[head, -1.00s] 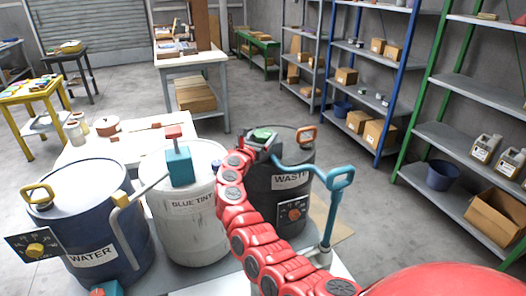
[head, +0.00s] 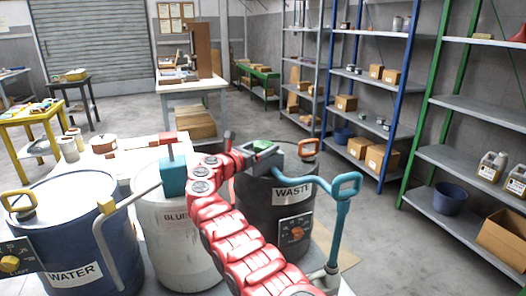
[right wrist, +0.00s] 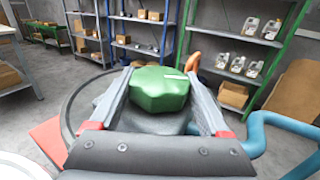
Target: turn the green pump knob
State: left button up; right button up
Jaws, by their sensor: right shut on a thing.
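The green pump knob (head: 265,146) sits on top of the dark barrel labelled WASTE (head: 258,208). My right gripper (head: 268,150) is at the knob, its red arm reaching up from the bottom of the head view. In the right wrist view the green knob (right wrist: 160,88) lies between the two grey fingers of the right gripper (right wrist: 162,98), which are shut on it. The knob's underside is hidden. My left gripper is not in view.
A white barrel (head: 172,228) with a teal pump head (head: 173,178) stands left of the WASTE barrel. A blue barrel labelled WATER (head: 80,240) stands further left. An orange handle (head: 308,147) is close behind the knob. Shelves stand behind at right; open floor lies between.

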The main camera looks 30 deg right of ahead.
dwell(0.3)
jog(key=o, duration=1.2)
jog(key=shift+a, duration=0.1)
jog(key=v, duration=1.7)
jog(key=shift+s, duration=0.2)
jog(key=shift+a, duration=0.1)
